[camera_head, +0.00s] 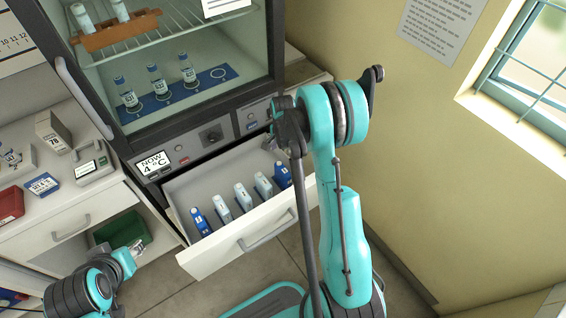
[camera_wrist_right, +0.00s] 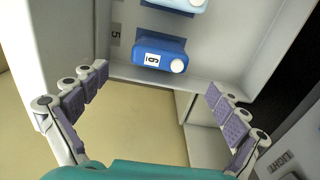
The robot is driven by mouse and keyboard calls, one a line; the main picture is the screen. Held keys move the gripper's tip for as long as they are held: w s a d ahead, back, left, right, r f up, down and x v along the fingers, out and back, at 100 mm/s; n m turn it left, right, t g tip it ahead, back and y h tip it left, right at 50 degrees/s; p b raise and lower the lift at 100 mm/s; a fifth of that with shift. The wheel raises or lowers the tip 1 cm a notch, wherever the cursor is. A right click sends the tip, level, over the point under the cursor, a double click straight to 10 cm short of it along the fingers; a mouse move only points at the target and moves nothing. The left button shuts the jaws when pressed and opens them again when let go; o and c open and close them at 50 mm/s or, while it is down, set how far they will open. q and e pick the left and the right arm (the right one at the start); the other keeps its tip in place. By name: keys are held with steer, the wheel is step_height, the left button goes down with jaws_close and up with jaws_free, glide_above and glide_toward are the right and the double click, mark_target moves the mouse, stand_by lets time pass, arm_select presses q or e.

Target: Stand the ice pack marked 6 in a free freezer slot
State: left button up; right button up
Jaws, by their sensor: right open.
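The blue ice pack marked 6 (camera_wrist_right: 160,54) stands upright in the open freezer drawer (camera_head: 220,258), at the end of the row beside a floor label 5. It appears to be the rightmost blue pack (camera_head: 283,176) in the head view. My right gripper (camera_wrist_right: 157,80) is open and empty, with the pack just beyond and between its spread fingers, not gripped. In the head view the right gripper (camera_head: 270,142) hangs over the drawer's back right corner, partly hidden by its arm. My left gripper (camera_head: 138,246) is low at the left, away from the drawer; its fingers are too small to judge.
Three pale packs (camera_head: 243,196) and another blue pack (camera_head: 200,221) stand in the same drawer row. The left counter holds a box (camera_head: 52,132) and a device (camera_head: 93,162). A wall closes the right side.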

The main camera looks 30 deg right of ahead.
steer(key=shift+r, duration=0.5)
steer(key=s+a+r+n+t, duration=0.2)
steer(key=a+r+n, duration=0.25)
steer(key=r, duration=0.45)
steer(key=s+a+r+n+t, duration=0.2)
steer(key=s+a+r+n, duration=0.3)
steer(key=s, duration=0.3)
steer(key=s+a+r+n+t, duration=0.3)
steer(key=s+a+r+n, duration=0.3)
steer(key=s, duration=0.3)
steer(key=shift+r+n, duration=0.15)
steer(key=shift+n, duration=0.7)
